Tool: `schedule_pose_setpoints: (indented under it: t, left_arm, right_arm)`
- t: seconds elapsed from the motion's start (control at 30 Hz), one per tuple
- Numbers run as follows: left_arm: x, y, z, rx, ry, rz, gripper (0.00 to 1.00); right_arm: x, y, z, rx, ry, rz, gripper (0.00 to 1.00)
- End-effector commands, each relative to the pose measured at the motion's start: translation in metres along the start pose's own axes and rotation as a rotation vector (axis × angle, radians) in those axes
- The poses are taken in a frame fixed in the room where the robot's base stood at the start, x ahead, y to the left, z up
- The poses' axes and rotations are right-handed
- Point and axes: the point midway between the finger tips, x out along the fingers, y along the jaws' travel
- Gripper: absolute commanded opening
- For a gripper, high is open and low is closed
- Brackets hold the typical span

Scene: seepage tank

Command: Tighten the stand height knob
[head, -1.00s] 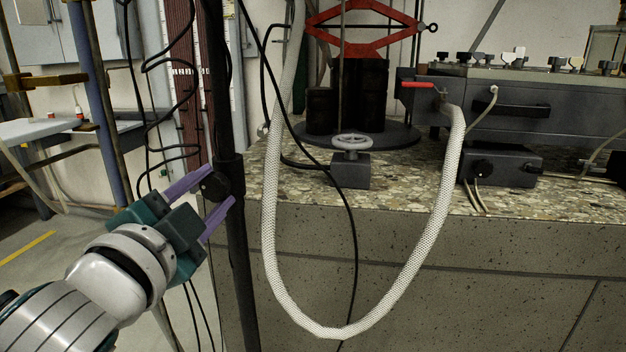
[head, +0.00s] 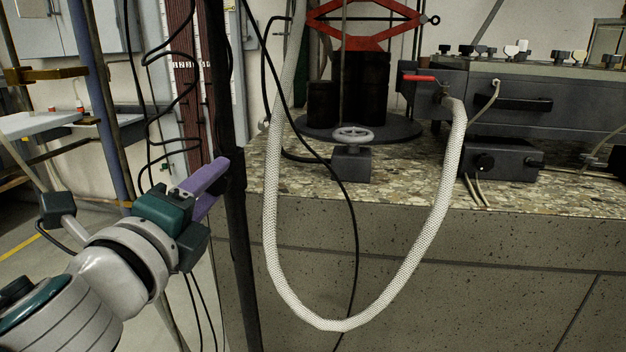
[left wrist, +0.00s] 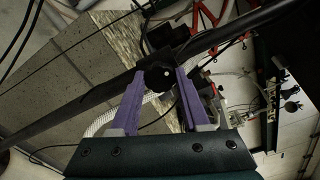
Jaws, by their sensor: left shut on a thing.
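The stand is a dark upright pole (head: 236,230) left of the stone-topped bench. Its black round height knob (left wrist: 158,77) shows in the left wrist view between my purple fingers, in front of the pole (left wrist: 85,103). My left gripper (head: 222,175) reaches in from the left at the pole's collar. It is shut on the knob, with one finger on each side (left wrist: 148,80). In the head view the fingers mostly hide the knob and overlap each other. My right gripper is not in view.
A white braided hose (head: 272,230) hangs in a loop right of the pole, and a thin black cable (head: 345,190) hangs inside it. A blue post (head: 97,100) and loose black cables stand left of the pole. The bench top (head: 400,180) carries a small handwheel valve (head: 352,150).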

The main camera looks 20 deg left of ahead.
Motion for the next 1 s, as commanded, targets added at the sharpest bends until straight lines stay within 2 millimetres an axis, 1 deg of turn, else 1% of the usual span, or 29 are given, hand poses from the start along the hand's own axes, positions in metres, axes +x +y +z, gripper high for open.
schedule_pose_setpoints:
  t: [0.2, 0.5, 0.7, 1.0]
  left_arm:
    - [-0.0002, 0.0011, -0.0002, 0.18, 0.001, 0.002, 0.0]
    - [-0.0002, 0.0011, -0.0001, 0.346, 0.001, 0.003, 0.0]
    - [-0.0002, 0.0011, -0.0002, 0.397, 0.001, 0.002, 0.0]
    - [-0.0002, 0.0012, -0.0001, 0.416, 0.0, 0.003, 0.0]
  right_arm:
    - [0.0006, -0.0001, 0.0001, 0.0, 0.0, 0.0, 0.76]
    - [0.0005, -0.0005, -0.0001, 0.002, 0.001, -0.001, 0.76]
    - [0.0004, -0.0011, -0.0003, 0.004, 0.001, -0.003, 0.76]
    - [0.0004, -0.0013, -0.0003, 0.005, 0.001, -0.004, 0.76]
